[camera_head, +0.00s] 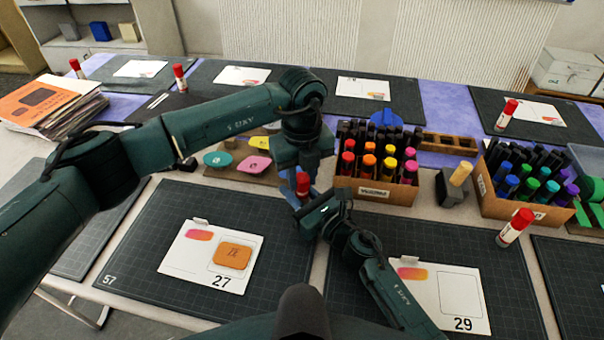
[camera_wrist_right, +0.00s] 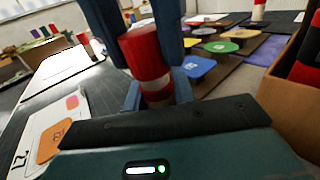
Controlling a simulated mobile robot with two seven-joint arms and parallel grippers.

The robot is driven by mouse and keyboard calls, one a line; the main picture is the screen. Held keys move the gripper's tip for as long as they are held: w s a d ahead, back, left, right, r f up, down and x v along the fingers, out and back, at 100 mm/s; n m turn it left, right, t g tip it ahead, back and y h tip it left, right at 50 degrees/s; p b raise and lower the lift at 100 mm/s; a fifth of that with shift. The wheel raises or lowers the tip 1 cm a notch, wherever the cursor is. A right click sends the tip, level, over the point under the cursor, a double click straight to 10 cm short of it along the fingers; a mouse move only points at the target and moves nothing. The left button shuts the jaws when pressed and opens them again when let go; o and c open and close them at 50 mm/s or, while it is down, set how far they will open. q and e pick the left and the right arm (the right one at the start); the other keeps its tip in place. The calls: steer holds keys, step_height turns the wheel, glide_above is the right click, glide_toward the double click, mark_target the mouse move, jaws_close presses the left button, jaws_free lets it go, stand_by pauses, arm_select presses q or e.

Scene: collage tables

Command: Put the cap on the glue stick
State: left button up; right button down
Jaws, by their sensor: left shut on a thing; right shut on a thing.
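My left gripper (camera_head: 303,176) comes down from above and is shut on the red cap (camera_head: 302,184). In the right wrist view the cap (camera_wrist_right: 146,52) sits between the left gripper's blue fingers. My right gripper (camera_head: 306,207) is below it, shut on the glue stick (camera_wrist_right: 157,95), whose short pale and reddish part shows between the fingertips. The cap is directly above the stick and appears in line with it. I cannot tell whether the cap is seated or only touching. Most of the stick is hidden by the right gripper.
A cardboard box of markers (camera_head: 375,190) stands just right of the grippers. A second marker box (camera_head: 520,205) and a red-capped glue stick (camera_head: 515,228) are further right. Card 27 (camera_head: 190,262) and card 29 (camera_head: 464,270) lie on dark mats. Colored stamps (camera_head: 254,164) lie behind.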

arm_select(q)
steer(key=shift+f, duration=0.55)
steer(key=o, duration=1)
step_height(320, 180, up, 12)
arm_select(e)
steer(key=c, duration=1.1)
jaws_free()
